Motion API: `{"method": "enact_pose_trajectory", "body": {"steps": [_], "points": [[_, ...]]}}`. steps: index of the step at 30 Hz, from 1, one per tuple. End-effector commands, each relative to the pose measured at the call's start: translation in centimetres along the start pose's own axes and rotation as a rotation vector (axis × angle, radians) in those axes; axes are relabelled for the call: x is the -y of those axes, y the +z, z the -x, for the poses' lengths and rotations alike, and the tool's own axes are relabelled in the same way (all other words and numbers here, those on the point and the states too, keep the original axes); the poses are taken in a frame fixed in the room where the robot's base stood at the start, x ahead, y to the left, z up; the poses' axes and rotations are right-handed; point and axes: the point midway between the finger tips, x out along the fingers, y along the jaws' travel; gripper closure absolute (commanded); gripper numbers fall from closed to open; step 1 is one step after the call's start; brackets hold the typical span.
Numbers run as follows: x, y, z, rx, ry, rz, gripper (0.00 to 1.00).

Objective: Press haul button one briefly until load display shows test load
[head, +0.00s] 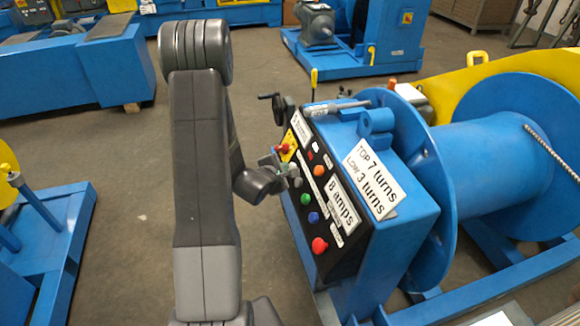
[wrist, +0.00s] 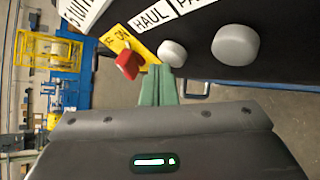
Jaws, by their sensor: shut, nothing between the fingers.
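The control panel (head: 322,243) stands on the front of the blue winch, facing my arm. In the wrist view, a round grey button (wrist: 173,53) sits beside the white HAUL label (wrist: 152,18). A second grey button (wrist: 236,45) is to its right, by a partly cut-off label. My gripper (wrist: 158,70) is shut and empty; its green fingertips are at the lower left edge of the HAUL button. I cannot tell whether they touch it. In the head view my gripper is at the panel's left edge. No readout that I can identify as the load display is legible.
A red switch (wrist: 127,64) on a yellow OFF/ON plate is just left of the fingertips. Green, blue and red buttons (head: 319,245) sit lower on the panel. A white "8 amps" label (head: 343,205) and a turns sign (head: 372,180) are nearby. The blue drum (head: 480,160) stands right.

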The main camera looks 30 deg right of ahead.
Motion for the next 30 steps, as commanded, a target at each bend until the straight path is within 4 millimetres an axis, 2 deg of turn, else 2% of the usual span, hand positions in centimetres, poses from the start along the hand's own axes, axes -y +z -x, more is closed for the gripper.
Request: {"method": "enact_pose_trajectory", "body": {"steps": [5, 17, 30], "points": [[-0.6, -0.4, 0.8, -0.002, -0.001, 0.002, 1.0], [-0.8, -0.7, 1.0, -0.001, 0.0, 0.001, 1.0], [-3.0, -2.7, 4.0, -0.003, 0.0, 0.002, 1.0]]}}
